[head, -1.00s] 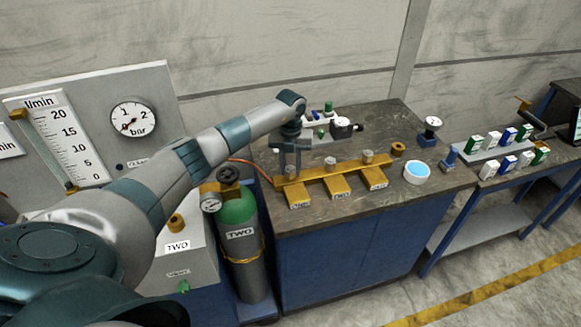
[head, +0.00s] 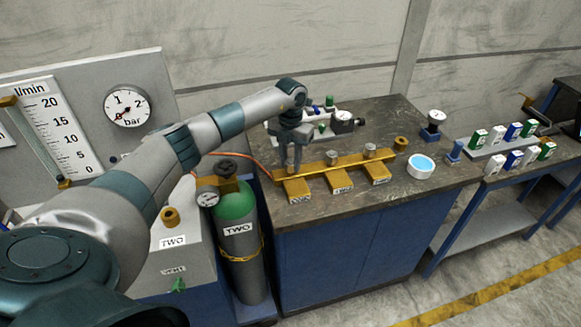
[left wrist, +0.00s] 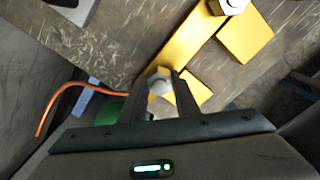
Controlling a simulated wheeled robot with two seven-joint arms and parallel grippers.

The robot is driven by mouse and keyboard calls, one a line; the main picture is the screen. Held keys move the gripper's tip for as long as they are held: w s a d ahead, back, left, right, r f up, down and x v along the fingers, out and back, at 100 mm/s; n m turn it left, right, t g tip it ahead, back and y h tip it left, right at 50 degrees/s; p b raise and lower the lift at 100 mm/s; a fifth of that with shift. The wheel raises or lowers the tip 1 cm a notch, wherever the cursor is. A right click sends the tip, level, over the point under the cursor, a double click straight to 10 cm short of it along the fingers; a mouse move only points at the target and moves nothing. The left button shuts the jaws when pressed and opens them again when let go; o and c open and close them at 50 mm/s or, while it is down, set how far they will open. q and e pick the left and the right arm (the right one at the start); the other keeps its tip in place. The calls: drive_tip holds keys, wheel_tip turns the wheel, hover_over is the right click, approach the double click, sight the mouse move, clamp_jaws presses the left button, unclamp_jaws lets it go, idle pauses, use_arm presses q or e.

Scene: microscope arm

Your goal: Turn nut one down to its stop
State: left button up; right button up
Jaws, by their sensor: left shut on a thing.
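A yellow manifold bar (head: 316,168) lies on the dark workbench with a row of grey nuts on top and labelled yellow blocks below. My left gripper (head: 293,166) points down at the bar's left end, shut on the grey nut there, above the leftmost block (head: 298,187). In the left wrist view this nut (left wrist: 160,80) sits between the two fingers of the gripper (left wrist: 157,92). The fingers mostly hide it in the head view. The middle nut (head: 331,157) and the right nut (head: 370,149) stand free. My right gripper is not in view.
An orange hose (head: 240,158) runs to the bar's left end. A green-topped cylinder (head: 237,205) stands left of the bench. Small parts lie behind the bar.

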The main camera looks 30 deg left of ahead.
use_arm(q)
drive_tip(key=m+b, duration=0.5)
drive_tip(key=shift+f+m, duration=0.1)
drive_tip(key=shift+m, duration=0.2)
drive_tip(key=shift+m+b, duration=0.8)
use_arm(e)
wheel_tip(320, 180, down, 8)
use_arm(q)
drive_tip(key=shift+r+m+b, duration=0.25)
drive_tip(key=shift+m+b, duration=0.45)
drive_tip(key=shift+m, duration=0.4)
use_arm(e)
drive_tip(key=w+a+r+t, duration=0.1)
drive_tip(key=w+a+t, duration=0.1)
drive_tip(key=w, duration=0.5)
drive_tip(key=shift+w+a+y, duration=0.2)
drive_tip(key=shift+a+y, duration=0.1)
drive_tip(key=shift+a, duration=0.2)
use_arm(q)
drive_tip(key=o, duration=1)
drive_tip(key=shift+o, duration=0.2)
